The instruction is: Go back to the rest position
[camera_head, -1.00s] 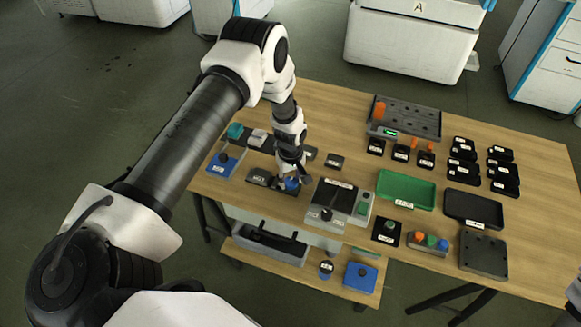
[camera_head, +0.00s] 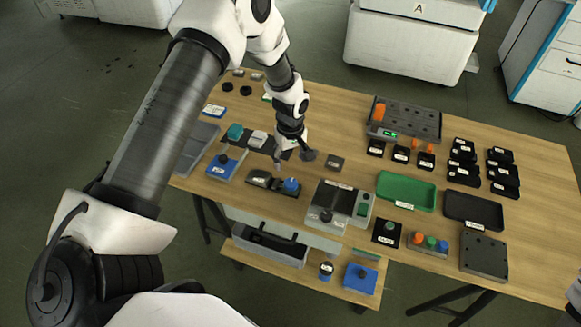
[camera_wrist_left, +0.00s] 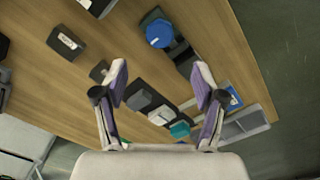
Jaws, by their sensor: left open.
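My left gripper (camera_head: 293,161) hangs above the left part of the wooden table in the head view. In the left wrist view the two fingers of my left gripper (camera_wrist_left: 161,88) are spread wide with nothing between them. A blue knob (camera_head: 291,185) sits on a dark base (camera_head: 262,181) just below and in front of the gripper. The blue knob also shows in the left wrist view (camera_wrist_left: 158,33), beyond the fingertips and apart from them. My right gripper is not in view.
The table (camera_head: 350,120) bears a green tray (camera_head: 406,190), a black tray (camera_head: 473,209), a grey rack (camera_head: 404,121), and a grey device (camera_head: 340,203) right of the blue knob. Several small black blocks stand at the right. A lower shelf (camera_head: 300,274) juts out in front.

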